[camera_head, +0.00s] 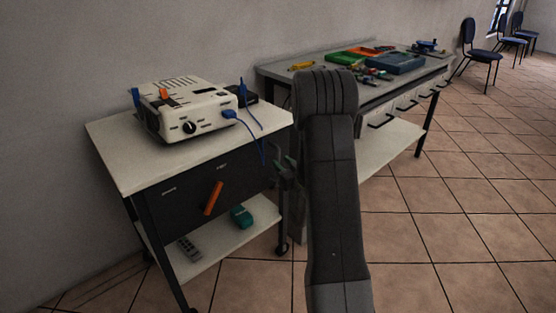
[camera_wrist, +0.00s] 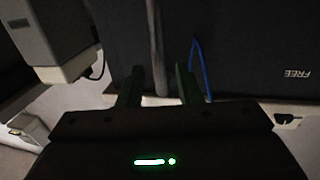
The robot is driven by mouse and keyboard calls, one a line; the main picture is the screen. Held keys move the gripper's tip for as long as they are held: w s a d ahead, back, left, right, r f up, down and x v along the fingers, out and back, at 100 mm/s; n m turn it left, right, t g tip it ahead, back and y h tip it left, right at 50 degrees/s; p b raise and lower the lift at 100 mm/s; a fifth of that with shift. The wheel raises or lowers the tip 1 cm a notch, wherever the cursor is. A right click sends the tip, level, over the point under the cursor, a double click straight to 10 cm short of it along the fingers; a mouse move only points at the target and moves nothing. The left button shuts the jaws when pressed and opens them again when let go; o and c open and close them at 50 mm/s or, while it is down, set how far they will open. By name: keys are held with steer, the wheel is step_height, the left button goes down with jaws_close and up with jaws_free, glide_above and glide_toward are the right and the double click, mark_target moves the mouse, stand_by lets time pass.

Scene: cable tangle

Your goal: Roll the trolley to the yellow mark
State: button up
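The trolley (camera_head: 105,135) stands at the left by the wall in the head view. It has a white top, a dark drawer front with an orange handle (camera_head: 213,198), and a low white shelf. My gripper (camera_head: 281,168) is at the trolley's right side, partly hidden by my arm. In the wrist view my gripper's two fingers (camera_wrist: 159,82) are apart, with a grey bar (camera_wrist: 155,40) between them and gaps visible on both sides. I cannot tell which part of the trolley this bar is. No yellow floor mark shows in either view.
A white device (camera_head: 190,108) with a blue cable (camera_head: 256,140) sits on the trolley top. A remote (camera_head: 188,249) and a teal object (camera_head: 241,216) lie on its shelf. A workbench (camera_head: 385,98) with trays stands close behind. Tiled floor at right is clear; chairs (camera_head: 478,45) stand far back.

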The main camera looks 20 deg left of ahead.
mark_target(278, 160)
steer(key=shift+x, duration=1.75)
jaws_close()
steer(key=shift+a, duration=0.1)
